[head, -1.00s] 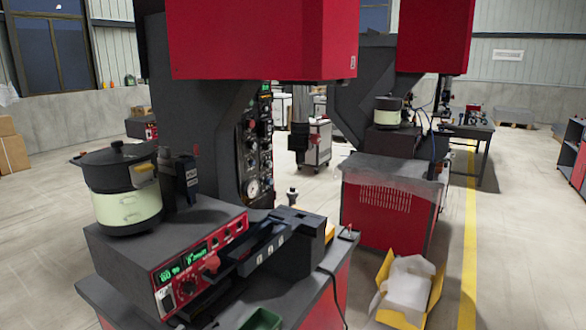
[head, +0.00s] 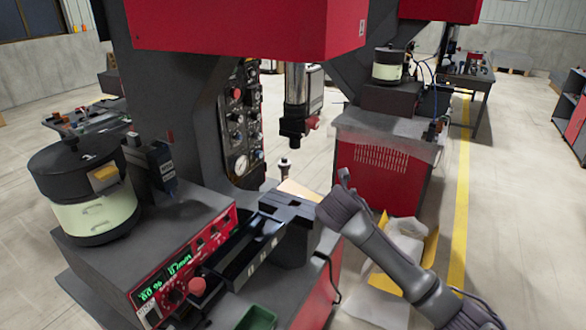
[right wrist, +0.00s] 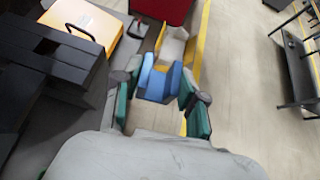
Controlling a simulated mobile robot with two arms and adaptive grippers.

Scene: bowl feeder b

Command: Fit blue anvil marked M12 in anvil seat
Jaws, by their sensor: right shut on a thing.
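In the right wrist view a blue block (right wrist: 157,86), the anvil, sits between the green-padded fingers of my right gripper (right wrist: 158,94). The gripper is shut on it; no M12 mark can be read. In the head view my right gripper (head: 343,198) is at the press's front right corner, beside the dark feeder track end; the anvil cannot be made out there. A small upright post (head: 284,168) stands below the press ram (head: 294,115); I cannot tell whether it is the anvil seat. My left gripper is not in view.
A bowl feeder (head: 90,190) stands on a red-fronted control box (head: 180,268) at left. The dark track (head: 285,208) lies left of my gripper. A yellow box (head: 431,250) with white lining is on the floor at right. A green bin (head: 257,319) is at the bottom.

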